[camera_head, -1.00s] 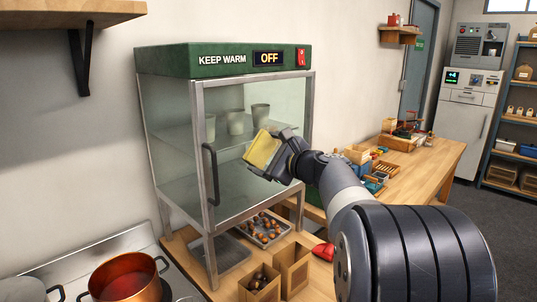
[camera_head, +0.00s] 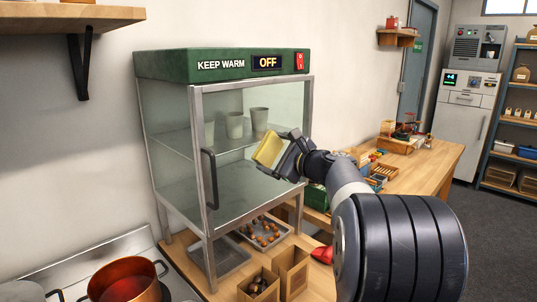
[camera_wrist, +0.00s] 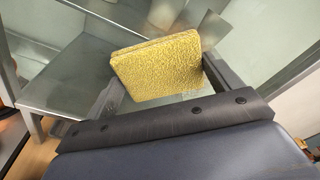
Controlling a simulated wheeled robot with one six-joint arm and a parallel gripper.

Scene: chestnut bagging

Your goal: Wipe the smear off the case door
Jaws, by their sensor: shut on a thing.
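The warming case (camera_head: 223,64) stands on the wooden counter with a green top reading KEEP WARM and OFF. Its glass door (camera_head: 240,185) faces me in a metal frame, with a dark upright handle (camera_head: 210,178) at its left. My gripper (camera_head: 281,152) is shut on a yellow sponge (camera_head: 268,150) in front of the right part of the door. In the wrist view the sponge (camera_wrist: 158,68) sits between the two fingers, with glass beyond it. I cannot tell whether it touches the glass. I cannot make out a smear; the sponge and gripper hide part of the door.
Below the case is a tray of chestnuts (camera_head: 262,234). Open boxes (camera_head: 291,268) stand in front. A copper pot (camera_head: 128,281) is on the stove at left. A cluttered wooden bench (camera_head: 428,175) extends right.

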